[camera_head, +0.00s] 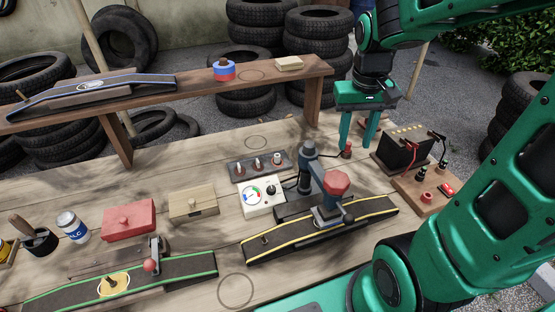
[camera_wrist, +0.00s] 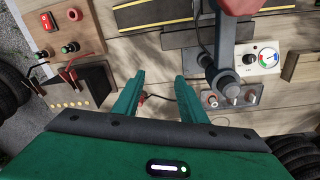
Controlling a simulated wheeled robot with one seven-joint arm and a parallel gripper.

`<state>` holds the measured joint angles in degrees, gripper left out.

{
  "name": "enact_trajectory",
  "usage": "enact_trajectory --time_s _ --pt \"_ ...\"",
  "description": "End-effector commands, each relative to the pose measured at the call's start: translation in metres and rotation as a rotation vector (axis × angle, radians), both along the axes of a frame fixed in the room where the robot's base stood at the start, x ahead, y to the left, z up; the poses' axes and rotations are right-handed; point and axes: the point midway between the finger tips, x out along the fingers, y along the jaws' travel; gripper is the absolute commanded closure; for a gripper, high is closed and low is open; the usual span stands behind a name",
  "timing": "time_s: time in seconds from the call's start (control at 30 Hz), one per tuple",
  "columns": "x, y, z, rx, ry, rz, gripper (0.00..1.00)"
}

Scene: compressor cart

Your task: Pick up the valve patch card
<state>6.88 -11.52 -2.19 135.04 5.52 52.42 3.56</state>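A yellow round piece with a dark upright peg (camera_head: 113,284) lies on the green-edged strip at the front left. It looks like a patch with a valve, but I cannot tell for certain that it is the valve patch card. My gripper (camera_head: 358,138) hangs at the right, beyond the red-topped press and far from that piece. Its two green fingers are apart with nothing between them. They also show apart in the wrist view (camera_wrist: 158,95), where the yellow piece is not seen.
The press (camera_head: 335,185) stands over a yellow-edged strip (camera_head: 290,238). A battery (camera_head: 402,150) and switch board (camera_head: 428,190) stand right of it. A raised shelf (camera_head: 300,74) runs along the back. A red box (camera_head: 129,220) and wooden box (camera_head: 192,202) stand mid-left.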

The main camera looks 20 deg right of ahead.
Motion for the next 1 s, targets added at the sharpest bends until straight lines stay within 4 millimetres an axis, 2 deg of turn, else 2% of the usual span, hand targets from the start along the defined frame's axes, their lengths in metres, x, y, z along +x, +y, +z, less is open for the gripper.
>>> enact_trajectory --time_s 0.03,0.2,0.3,0.4,0.5,0.6,1.0 --pt "0.023 0.013 -0.004 -0.002 -0.003 0.042 0.62" --pt "0.091 0.062 -0.021 0.001 -0.028 0.162 0.62" --pt "0.120 0.092 -0.032 0.012 -0.041 0.222 0.62" --pt "0.140 0.116 -0.042 0.022 -0.052 0.264 0.62" --pt "0.152 0.131 -0.048 0.030 -0.060 0.289 0.62" --pt "0.158 0.138 -0.053 0.035 -0.063 0.300 0.62" --pt "0.165 0.138 -0.103 0.036 -0.063 0.300 0.62"
